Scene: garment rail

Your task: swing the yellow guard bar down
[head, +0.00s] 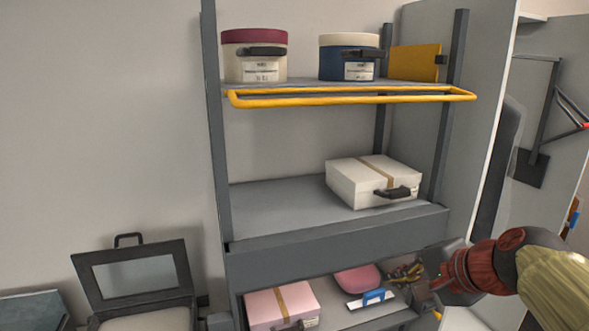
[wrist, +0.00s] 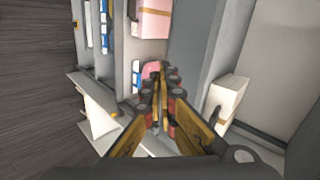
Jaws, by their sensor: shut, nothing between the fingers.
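The yellow guard bar (head: 350,99) is a long, thin rectangular loop at the front of the upper shelf in the head view. It lies roughly level, just below the shelf's edge, and spans nearly the full width of the rack. It does not show in the wrist view. My gripper (head: 404,272) is at the lower right in the head view, well below the bar and apart from it, in front of the lower shelves. In the wrist view my gripper (wrist: 158,82) has its fingers together with nothing held between them.
The upper shelf (head: 305,84) holds two round boxes (head: 254,56) and a yellow panel (head: 414,62). A white box (head: 372,182) sits on the middle shelf, with free room left of it. A pink box (head: 282,306) sits below. A grey side panel (head: 470,100) stands right.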

